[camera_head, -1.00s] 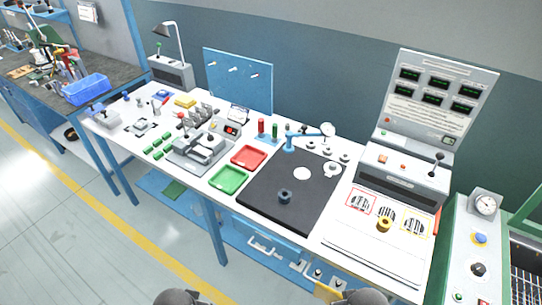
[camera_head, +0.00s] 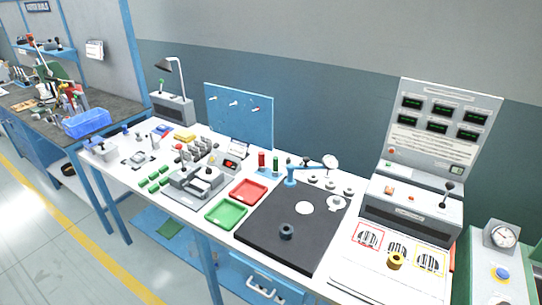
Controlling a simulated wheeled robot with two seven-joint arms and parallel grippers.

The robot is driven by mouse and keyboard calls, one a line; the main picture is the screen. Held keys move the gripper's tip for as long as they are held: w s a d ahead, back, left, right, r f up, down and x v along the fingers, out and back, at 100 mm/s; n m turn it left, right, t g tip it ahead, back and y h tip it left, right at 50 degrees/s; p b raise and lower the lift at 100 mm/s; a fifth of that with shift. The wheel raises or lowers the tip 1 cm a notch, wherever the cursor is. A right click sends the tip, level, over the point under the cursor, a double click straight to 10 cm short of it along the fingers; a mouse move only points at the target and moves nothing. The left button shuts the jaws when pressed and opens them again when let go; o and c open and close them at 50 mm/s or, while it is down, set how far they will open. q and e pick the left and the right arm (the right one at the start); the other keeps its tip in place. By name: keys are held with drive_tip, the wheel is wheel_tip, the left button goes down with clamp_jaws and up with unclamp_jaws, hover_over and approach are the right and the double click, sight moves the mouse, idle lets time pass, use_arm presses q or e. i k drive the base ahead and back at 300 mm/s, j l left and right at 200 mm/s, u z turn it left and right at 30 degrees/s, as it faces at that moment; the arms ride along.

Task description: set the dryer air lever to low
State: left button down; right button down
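A lever with a black ball knob (camera_head: 449,187) stands up from the right end of the sloped grey console (camera_head: 410,210) below the display panel. A smaller lever with a green tip (camera_head: 161,84) stands on the grey box (camera_head: 173,108) at the back left, beside the lamp. No label naming the dryer air can be read on either, so I cannot tell which one is the dryer air lever. Neither of my grippers is in view, and nothing touches either lever.
The white bench carries a black mat (camera_head: 270,240), a red tray (camera_head: 249,191), a green tray (camera_head: 226,212) and a grey fixture (camera_head: 197,187). A yellow ring-shaped part (camera_head: 395,261) sits before the console. A gauge cabinet (camera_head: 500,265) stands at the right. Floor is clear at lower left.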

sight(449, 185)
drive_tip(key=z, duration=1.25)
drive_tip(key=l+u, duration=0.2)
drive_tip(key=l, duration=0.3)
